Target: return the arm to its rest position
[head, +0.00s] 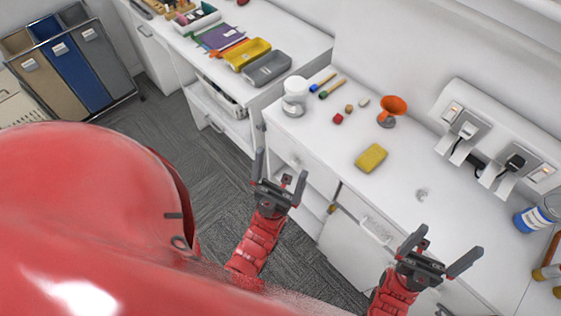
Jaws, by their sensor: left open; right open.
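My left gripper (278,177) is open and empty. It points up in the picture, in front of the white cabinet fronts and over the carpet, on a short visible stretch of red arm. My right gripper (443,250) is open and empty at the lower right, its fingers spread wide before the front edge of the white counter (420,165). Neither gripper touches anything that I can see. My large red body fills the lower left and hides much of the floor.
The counter holds a white jar (295,95), a yellow sponge (371,158), an orange funnel (392,107), small blocks and a blue can (538,216). Grey and yellow trays (267,69) sit further back. Sorting bins (75,65) stand upper left. Grey carpet (165,120) is clear between.

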